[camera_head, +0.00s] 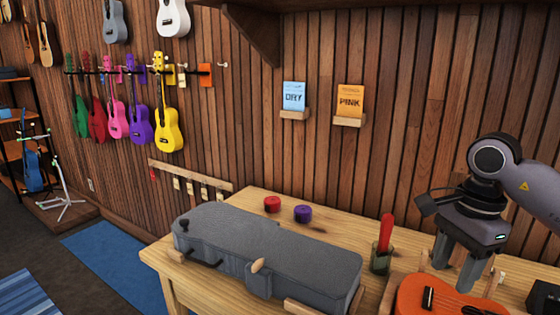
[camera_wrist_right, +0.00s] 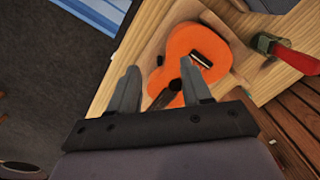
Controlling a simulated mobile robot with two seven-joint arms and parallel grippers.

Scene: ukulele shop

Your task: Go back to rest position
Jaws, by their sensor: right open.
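My right gripper (camera_head: 458,272) is at the right of the head view, pointing down over the orange ukulele (camera_head: 432,302). Its two fingers are apart with nothing held between them. In the right wrist view the open fingers (camera_wrist_right: 160,90) stand on either side of the ukulele's dark neck, and the orange body (camera_wrist_right: 195,48) lies beyond them on the table. I cannot tell whether the fingers touch the ukulele. My left gripper is in neither view.
A grey instrument case (camera_head: 270,250) lies on the wooden table (camera_head: 240,203). Behind it are a red roll (camera_head: 272,204) and a purple roll (camera_head: 303,213). A cup with a red-handled tool (camera_head: 386,240) stands left of my right gripper. Cards and several ukuleles hang on the wall.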

